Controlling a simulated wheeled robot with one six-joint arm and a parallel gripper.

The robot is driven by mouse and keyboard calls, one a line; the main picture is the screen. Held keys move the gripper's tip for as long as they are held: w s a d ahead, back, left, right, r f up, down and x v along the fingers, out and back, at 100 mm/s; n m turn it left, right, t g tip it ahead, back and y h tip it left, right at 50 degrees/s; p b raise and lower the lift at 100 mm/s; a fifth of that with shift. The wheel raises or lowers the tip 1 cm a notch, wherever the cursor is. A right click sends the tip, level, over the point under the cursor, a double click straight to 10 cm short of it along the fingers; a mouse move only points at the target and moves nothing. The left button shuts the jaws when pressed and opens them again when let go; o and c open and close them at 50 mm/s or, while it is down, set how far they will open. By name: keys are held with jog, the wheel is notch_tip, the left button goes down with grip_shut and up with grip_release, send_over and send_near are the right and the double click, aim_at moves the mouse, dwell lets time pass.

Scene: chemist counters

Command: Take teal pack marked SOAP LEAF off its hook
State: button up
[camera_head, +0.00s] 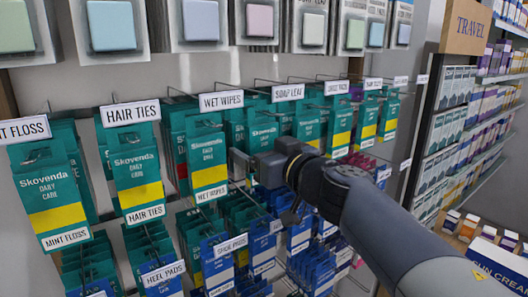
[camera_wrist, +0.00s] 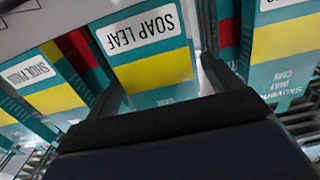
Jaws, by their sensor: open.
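The teal pack marked SOAP LEAF (camera_wrist: 152,72) hangs in the upper middle of the wrist view, upside down there, with a yellow band and a white name strip. In the head view the SOAP LEAF tag (camera_head: 288,92) sits above the teal packs of that hook (camera_head: 263,124), whose lower part is hidden by my gripper. My gripper (camera_head: 246,168) is open in front of that column. In the wrist view its dark body fills the bottom, with the pack just beyond it; I cannot tell whether they touch.
WET WIPES packs (camera_head: 207,160) hang close on the left, and SHOE PADS packs (camera_head: 338,125) on the right. Blue packs (camera_head: 216,262) hang on the row below. A TRAVEL shelf (camera_head: 465,130) stands at the right.

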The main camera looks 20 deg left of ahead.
jog(key=c, duration=1)
jog(key=shift+c, duration=0.3)
jog(key=shift+r+p, duration=0.5)
jog(key=shift+p, duration=0.5)
jog(key=shift+s+d, duration=0.1)
jog(key=p+v, duration=0.3)
jog(key=v, duration=0.4)
jog(key=shift+s+d, duration=0.25)
jog(key=shift+s, duration=0.05)
dwell(1.2)
jog(key=shift+f, duration=0.1)
jog(key=p+v, duration=0.2)
jog(key=v, duration=0.5)
jog(key=shift+p, duration=0.3)
